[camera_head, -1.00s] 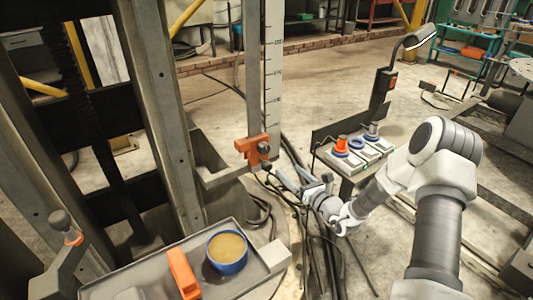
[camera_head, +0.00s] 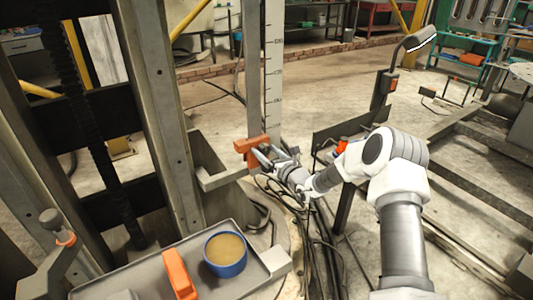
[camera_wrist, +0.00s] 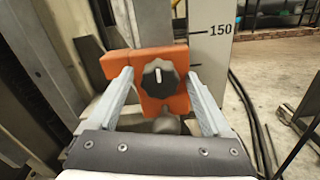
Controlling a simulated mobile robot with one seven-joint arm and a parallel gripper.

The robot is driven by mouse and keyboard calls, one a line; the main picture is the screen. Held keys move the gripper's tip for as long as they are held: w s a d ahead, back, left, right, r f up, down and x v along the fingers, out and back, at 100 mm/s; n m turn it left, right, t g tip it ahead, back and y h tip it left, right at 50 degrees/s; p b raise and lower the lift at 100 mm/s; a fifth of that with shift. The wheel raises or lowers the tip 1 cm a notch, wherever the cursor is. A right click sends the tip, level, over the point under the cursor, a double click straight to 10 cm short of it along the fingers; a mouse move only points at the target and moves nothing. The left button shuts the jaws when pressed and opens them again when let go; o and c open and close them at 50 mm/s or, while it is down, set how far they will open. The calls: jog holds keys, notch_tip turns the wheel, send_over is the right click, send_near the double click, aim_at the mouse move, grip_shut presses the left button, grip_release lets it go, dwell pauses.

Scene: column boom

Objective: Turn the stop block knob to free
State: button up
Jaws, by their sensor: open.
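The stop block (camera_wrist: 120,65) is an orange block on the scale post; it also shows in the head view (camera_head: 246,144). Its black lobed knob (camera_wrist: 159,78) faces the wrist camera, with a short white mark pointing nearly straight up. My gripper (camera_wrist: 160,82) is open, with one finger to the left and one to the right of the knob. I cannot tell whether the fingertips touch it. In the head view my gripper (camera_head: 266,156) is at the block and hides the knob. A rounded grey part (camera_wrist: 167,125) hangs below the block.
The white scale (camera_wrist: 212,40) stands behind the block, marked 150. Cables (camera_head: 310,215) lie on the floor below my arm. A tray (camera_head: 125,275) with a blue tub (camera_head: 226,268) and an orange block stands front left. A lamp post (camera_head: 381,90) rises right.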

jog(key=shift+c, duration=0.3)
grip_shut()
